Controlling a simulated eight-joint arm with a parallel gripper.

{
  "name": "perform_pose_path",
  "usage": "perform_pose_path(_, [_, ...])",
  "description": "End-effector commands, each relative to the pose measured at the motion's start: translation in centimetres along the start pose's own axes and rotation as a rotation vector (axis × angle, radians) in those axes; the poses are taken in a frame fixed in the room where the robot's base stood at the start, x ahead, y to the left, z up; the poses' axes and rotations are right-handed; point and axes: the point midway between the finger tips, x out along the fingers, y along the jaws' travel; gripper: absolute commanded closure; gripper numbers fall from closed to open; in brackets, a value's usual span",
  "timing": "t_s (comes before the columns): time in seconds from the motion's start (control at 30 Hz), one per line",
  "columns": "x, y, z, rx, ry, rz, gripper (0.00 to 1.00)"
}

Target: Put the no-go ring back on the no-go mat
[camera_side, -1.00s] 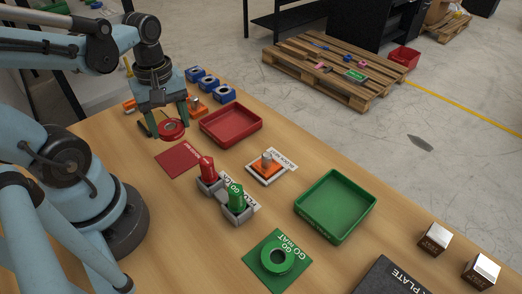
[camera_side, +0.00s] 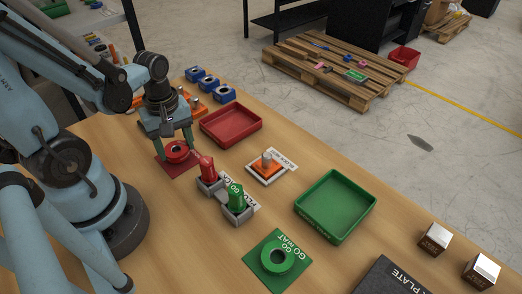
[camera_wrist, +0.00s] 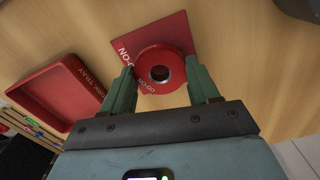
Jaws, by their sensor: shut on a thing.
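The red no-go ring (camera_side: 176,150) is between the fingers of my gripper (camera_side: 177,146), over the red no-go mat (camera_side: 179,169). In the wrist view the ring (camera_wrist: 160,86) lies between the two green fingertips of my gripper (camera_wrist: 161,88), which is shut on it. The ring covers part of the no-go mat (camera_wrist: 173,28), whose far edge and corner show past it. I cannot tell whether the ring touches the mat or is slightly above it.
A red tray (camera_side: 231,125) stands right of my gripper. Grey holders with a red plug (camera_side: 207,168) and a green plug (camera_side: 236,195) stand near the mat. A green tray (camera_side: 335,206), the green go mat (camera_side: 262,278) with a green ring, and an orange block (camera_side: 267,166) are farther right.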

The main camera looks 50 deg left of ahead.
Motion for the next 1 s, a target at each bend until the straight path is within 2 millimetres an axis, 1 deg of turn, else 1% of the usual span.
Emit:
perform_pose_path(0.37, [0.1, 0.0, 0.0, 0.000, 0.000, 0.000, 0.78])
perform_pose_path(1.0, [1.2, 0.1, 0.0, 0.000, 0.000, 0.000, 0.78])
